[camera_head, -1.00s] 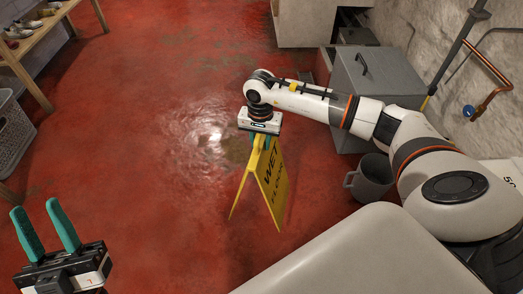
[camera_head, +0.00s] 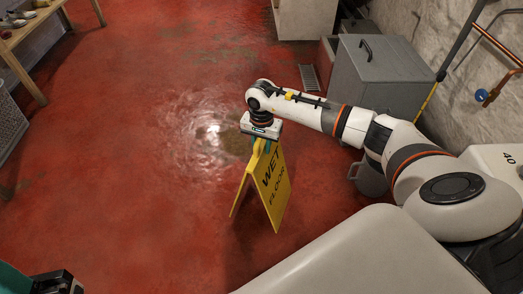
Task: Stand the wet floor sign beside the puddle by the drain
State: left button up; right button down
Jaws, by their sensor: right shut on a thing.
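The yellow wet floor sign (camera_head: 270,185) is upright with its two panels spread like an A. My right gripper (camera_head: 262,143) is shut on its top edge from above. I cannot tell whether the sign's feet touch the floor. A shiny wet patch, the puddle (camera_head: 208,128), lies on the red floor just left of and beyond the sign. A small slotted drain grate (camera_head: 310,78) is in the floor farther back, beside the grey box.
A grey lidded box (camera_head: 378,85) stands at the right, with a grey bucket (camera_head: 371,181) partly hidden behind my right arm. A wooden shelf (camera_head: 22,70) and a grey basket (camera_head: 8,125) are at the left edge. The floor left of the sign is clear.

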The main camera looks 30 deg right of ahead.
notch_tip(320, 180, down, 2)
jog(key=shift+w+f, duration=0.1)
jog(key=c, duration=1)
grip_release()
